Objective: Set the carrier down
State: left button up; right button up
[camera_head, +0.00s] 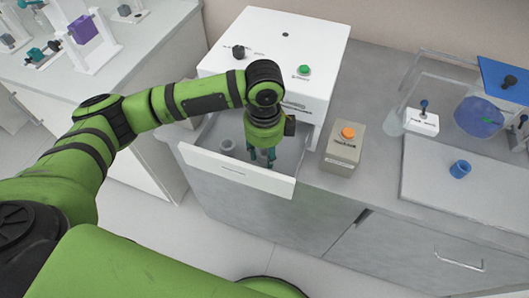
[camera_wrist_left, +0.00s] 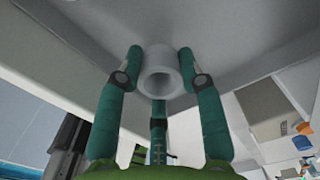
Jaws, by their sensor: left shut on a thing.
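My left gripper (camera_head: 262,156) points down into the open white drawer (camera_head: 236,172) of a white box-shaped machine. Its green fingers are shut on a pale grey, ring-ended carrier (camera_wrist_left: 160,84), which sits between the fingertips in the left wrist view. In the head view the gripper hides the carrier, and I cannot tell whether it touches the drawer floor. A grey round holder (camera_head: 227,145) stands in the drawer to the left of the gripper. My right gripper is not in view.
The white machine (camera_head: 286,45) has a black knob and a green button. A beige box with an orange button (camera_head: 345,148) stands right of the drawer. The drawer's front wall and sides surround the gripper closely.

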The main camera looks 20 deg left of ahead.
pick_arm(q)
jog(key=shift+f, duration=0.85)
jog(key=shift+f, duration=0.2)
jog(key=o, duration=1.1)
jog(key=shift+o, duration=0.2)
notch_tip(320, 180, up, 12)
jog(key=b, duration=0.1)
jog(key=shift+r, duration=0.2)
